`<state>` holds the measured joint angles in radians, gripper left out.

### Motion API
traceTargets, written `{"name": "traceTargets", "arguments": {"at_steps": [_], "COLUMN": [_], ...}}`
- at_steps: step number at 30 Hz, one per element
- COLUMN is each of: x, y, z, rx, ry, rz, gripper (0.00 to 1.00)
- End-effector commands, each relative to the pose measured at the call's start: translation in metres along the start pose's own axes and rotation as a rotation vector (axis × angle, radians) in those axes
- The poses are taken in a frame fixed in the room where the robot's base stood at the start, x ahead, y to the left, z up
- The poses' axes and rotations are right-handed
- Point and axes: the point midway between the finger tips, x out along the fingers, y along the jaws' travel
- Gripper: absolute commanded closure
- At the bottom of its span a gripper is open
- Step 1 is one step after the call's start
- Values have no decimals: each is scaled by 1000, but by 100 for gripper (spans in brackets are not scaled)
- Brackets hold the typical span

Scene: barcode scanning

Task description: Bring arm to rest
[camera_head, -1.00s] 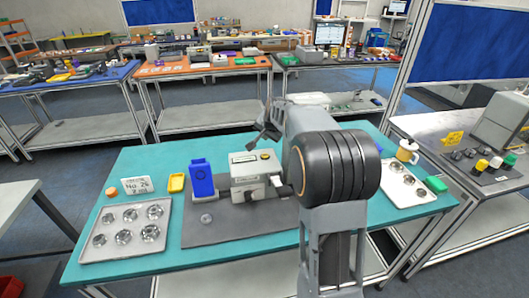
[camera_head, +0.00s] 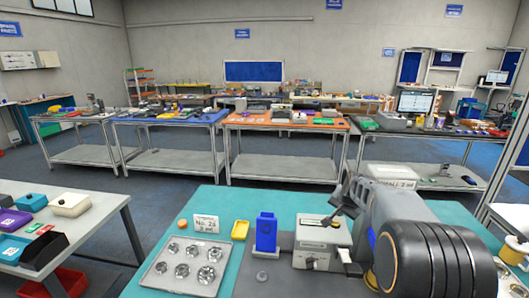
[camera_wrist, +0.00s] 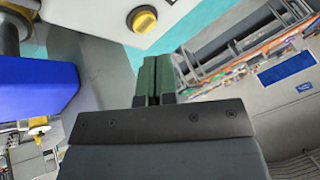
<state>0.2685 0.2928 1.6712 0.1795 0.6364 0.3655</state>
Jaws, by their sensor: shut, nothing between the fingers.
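My gripper (camera_head: 343,190) is raised over the teal table (camera_head: 215,200), close to the grey boxy machine (camera_head: 312,235) in the head view. Part of my arm covers the table's right side. In the wrist view the two green fingertips of my gripper (camera_wrist: 157,75) are together with nothing between them.
A side table (camera_head: 110,225) with bins is at left. Open floor (camera_head: 165,180) lies behind.

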Motion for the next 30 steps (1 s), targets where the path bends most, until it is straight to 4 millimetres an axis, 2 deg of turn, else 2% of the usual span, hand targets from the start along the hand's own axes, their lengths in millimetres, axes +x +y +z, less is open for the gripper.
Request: {"name": "traceTargets", "arguments": {"at_steps": [2, 9, 12, 16, 18, 21, 27, 30], "x": [0, -64, -91, -120, -131, -143, -161, -162], "y": [17, 45, 57, 71, 77, 81, 75, 74], "z": [29, 136, 176, 219, 235, 250, 256, 255], "rx": [-75, -392, -504, -620, -659, -694, -727, -728], "ry": [-74, -235, -268, -278, -268, -239, -173, -168], "rz": [45, 103, 108, 102, 94, 77, 36, 33], "gripper": [100, 100, 100, 100, 100, 100, 100, 100]}}
